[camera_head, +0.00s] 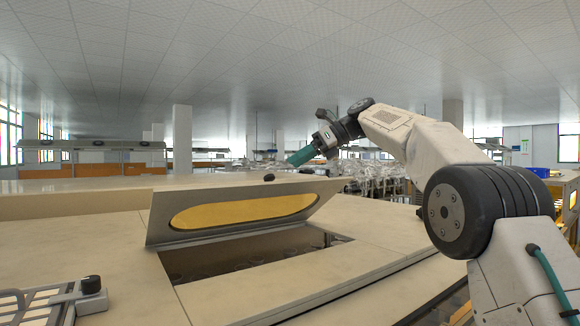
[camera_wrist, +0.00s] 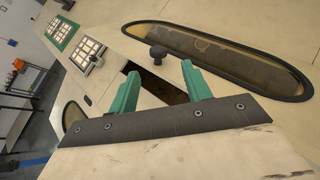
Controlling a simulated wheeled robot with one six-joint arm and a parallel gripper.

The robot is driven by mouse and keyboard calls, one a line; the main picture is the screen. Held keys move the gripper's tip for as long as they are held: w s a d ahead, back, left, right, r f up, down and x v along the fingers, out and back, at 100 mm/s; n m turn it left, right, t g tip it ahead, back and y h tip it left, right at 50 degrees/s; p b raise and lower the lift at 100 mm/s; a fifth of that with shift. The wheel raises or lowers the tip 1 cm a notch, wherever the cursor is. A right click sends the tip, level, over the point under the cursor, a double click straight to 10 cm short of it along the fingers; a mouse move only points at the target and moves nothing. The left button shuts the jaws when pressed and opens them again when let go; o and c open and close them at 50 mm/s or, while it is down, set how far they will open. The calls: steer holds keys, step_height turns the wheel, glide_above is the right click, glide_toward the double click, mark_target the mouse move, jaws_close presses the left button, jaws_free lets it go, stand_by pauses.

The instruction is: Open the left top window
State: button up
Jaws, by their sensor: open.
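A window lid (camera_head: 248,207) with a long yellow oval pane stands tilted up from the beige top of the machine, in the middle of the head view. A dark opening shows beneath it. A small black knob (camera_head: 269,178) sits at the lid's raised edge. My gripper (camera_head: 296,159) is above and just right of this knob. In the wrist view my gripper (camera_wrist: 160,75) has its two green fingers spread, with nothing between them. The knob (camera_wrist: 157,51) shows beyond the fingertips, apart from them. The lid's pane (camera_wrist: 220,58) lies to its right.
The opening (camera_head: 250,258) holds dim round shapes. A panel with a black knob (camera_head: 91,285) is at the lower left of the head view. Another oval pane (camera_wrist: 73,115) shows at the wrist view's left. A shelf cart (camera_wrist: 22,100) stands on the floor.

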mark_target(348, 182)
steer(key=shift+d, duration=0.15)
steer(key=c, duration=0.4)
steer(key=shift+m+t, duration=0.4)
steer(key=shift+t, duration=0.1)
steer(key=v, duration=0.3)
steer(key=s+v, duration=0.1)
steer(key=v, duration=0.2)
steer(key=shift+a+r, duration=0.1)
steer(key=shift+a, duration=0.15)
jaws_close()
steer(key=d+f+m+t+h, duration=0.2)
steer(key=d+f+m+t, duration=0.25)
steer(key=d, duration=0.35)
steer(key=d+f+m+t+h, duration=0.2)
steer(key=d+f+m+t, duration=0.15)
steer(key=d+f, duration=0.35)
steer(key=shift+n+t, duration=0.3)
steer(key=shift+n, duration=0.3)
steer(key=shift+w+a+r, duration=0.15)
steer(key=shift+w+a, duration=0.6)
steer(key=shift+w, duration=0.95)
steer(key=shift+w+a+r, duration=0.15)
steer(key=shift+w+a, duration=0.55)
steer(key=shift+w, duration=1)
steer(key=shift+w+a+r, duration=0.15)
steer(key=shift+w+a, duration=0.6)
steer(key=shift+w, duration=0.95)
